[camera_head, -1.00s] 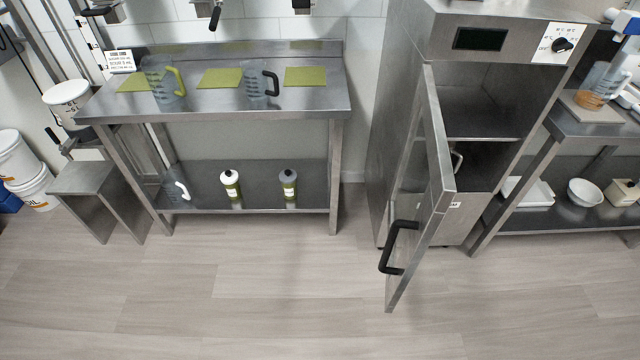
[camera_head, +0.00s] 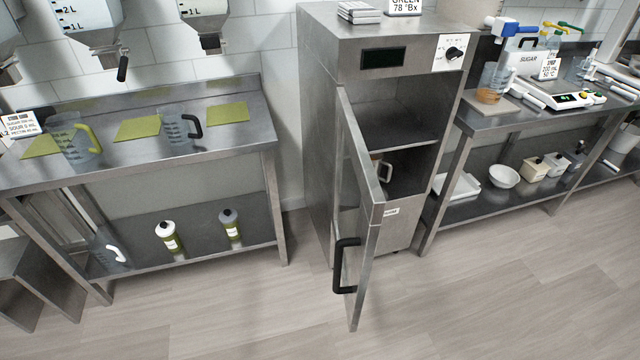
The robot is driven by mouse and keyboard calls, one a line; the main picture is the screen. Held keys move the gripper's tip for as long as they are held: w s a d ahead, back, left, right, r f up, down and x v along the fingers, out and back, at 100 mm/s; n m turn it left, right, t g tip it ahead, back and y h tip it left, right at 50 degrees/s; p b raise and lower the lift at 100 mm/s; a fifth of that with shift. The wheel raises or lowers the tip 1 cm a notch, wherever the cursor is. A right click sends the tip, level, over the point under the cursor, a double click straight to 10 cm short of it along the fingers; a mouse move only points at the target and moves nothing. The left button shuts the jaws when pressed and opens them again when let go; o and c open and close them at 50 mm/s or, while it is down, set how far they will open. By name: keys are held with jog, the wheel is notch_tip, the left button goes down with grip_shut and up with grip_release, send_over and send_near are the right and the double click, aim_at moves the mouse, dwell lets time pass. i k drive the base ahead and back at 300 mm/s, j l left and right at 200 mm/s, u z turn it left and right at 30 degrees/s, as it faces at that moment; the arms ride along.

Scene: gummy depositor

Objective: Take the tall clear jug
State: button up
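Several clear jugs are in view, and I cannot tell for sure which is the tall one. A clear jug with a yellow-green handle (camera_head: 84,146) stands upright on the left steel table. A clear jug with a black handle (camera_head: 175,127) stands to its right. A clear jug with a white handle (camera_head: 108,250) is on the lower shelf. Another white handle (camera_head: 385,171) shows inside the open steel cabinet, its vessel mostly hidden by the door. A clear vessel with orange contents (camera_head: 490,84) stands on the right table. My gripper is not in view.
The cabinet door (camera_head: 362,215) stands open into the floor space. Green mats (camera_head: 228,113) lie on the left table (camera_head: 200,150). Two bottles (camera_head: 168,237) stand on its shelf. A scale (camera_head: 567,98) is on the right table. The floor (camera_head: 230,320) in front is clear.

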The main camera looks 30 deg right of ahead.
aim_at(494, 81)
jog(key=z, duration=1.45)
